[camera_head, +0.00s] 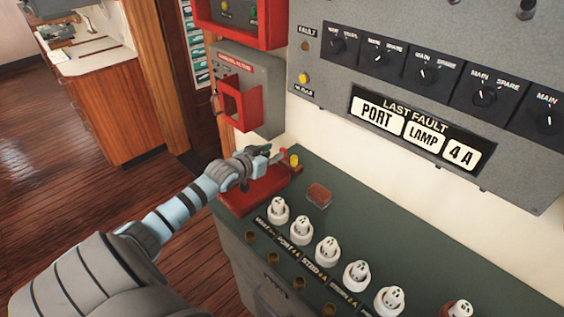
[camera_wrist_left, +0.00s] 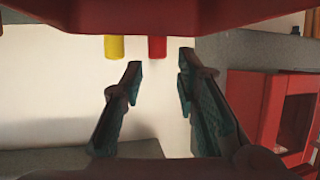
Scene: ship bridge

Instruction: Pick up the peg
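A red peg (camera_head: 283,154) and a yellow peg (camera_head: 294,160) stand side by side at the far end of a red block (camera_head: 245,198) on the green console top. In the left wrist view, the red peg (camera_wrist_left: 157,47) and yellow peg (camera_wrist_left: 114,47) extend down from the red block (camera_wrist_left: 170,14) across the top. My left gripper (camera_head: 264,155) is over the block, close to the pegs. In the wrist view its fingers (camera_wrist_left: 161,63) are apart with nothing gripped. The red peg lines up with the gap between the fingertips. My right gripper is not in view.
A small reddish block (camera_head: 319,195) lies on the green console (camera_head: 390,210). Several white fuse holders (camera_head: 327,250) stand in a row along it. A grey box with a red frame (camera_head: 241,104) and the "LAST FAULT" panel (camera_head: 418,130) are on the wall behind.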

